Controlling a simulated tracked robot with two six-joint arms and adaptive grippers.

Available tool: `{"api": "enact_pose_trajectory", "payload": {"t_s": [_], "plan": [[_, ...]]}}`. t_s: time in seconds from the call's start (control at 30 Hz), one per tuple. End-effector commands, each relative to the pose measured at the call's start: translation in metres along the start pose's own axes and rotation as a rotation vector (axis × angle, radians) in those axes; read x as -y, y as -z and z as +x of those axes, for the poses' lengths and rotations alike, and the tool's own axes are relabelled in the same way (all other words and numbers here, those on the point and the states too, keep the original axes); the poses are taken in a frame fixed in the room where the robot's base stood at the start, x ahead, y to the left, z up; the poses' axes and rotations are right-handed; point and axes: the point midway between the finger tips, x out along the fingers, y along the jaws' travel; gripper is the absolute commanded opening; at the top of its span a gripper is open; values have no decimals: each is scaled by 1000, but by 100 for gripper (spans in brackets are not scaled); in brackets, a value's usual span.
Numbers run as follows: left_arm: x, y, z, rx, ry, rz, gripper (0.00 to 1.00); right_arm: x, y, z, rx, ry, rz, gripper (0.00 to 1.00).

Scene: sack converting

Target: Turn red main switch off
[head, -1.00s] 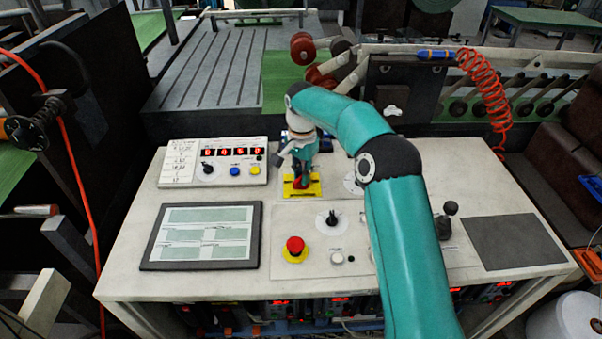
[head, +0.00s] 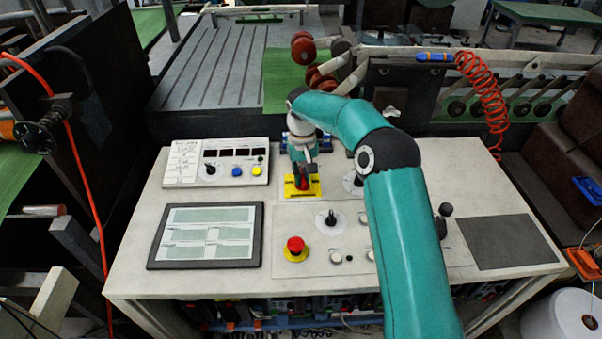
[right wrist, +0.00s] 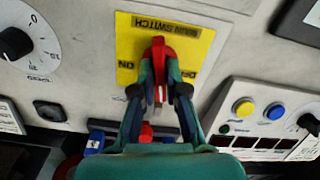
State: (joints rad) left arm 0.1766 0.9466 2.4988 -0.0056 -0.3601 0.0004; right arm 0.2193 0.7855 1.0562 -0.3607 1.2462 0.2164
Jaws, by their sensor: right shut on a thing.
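The red main switch (head: 303,183) is a red handle on a yellow plate (head: 289,190) on the control desk. In the right wrist view the red handle (right wrist: 158,46) shows between my fingers, with a white mark on it. The yellow plate (right wrist: 132,45) there bears upside-down lettering, with "ON" to the left of the handle and "OFF" partly hidden to its right. My right gripper (right wrist: 161,78) is shut on the handle; the gripper also shows in the head view (head: 303,175). My left gripper is not in view.
A red emergency button (head: 295,245), a black knob (head: 331,218) and a joystick (head: 443,220) are on the desk. The display box (head: 215,162) and a tablet-like panel (head: 205,236) are to the left. A coiled red hose (head: 483,90) hangs behind.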

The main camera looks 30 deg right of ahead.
Motion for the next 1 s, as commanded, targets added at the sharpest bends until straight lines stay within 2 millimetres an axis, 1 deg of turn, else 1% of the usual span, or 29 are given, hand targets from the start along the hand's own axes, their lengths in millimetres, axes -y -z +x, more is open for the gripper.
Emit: {"api": "enact_pose_trajectory", "payload": {"t_s": [0.03,0.3,0.5,0.73,1.0], "plan": [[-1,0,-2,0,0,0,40,2,4,-5,-16,4,-43,0],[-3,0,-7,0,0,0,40,1,4,-5,-18,1,-288,0],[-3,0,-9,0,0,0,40,1,4,-5,-20,0,-434,0],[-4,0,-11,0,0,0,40,0,4,-5,-21,-2,-537,0],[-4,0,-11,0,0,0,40,0,4,-5,-21,-3,-578,0]]}}
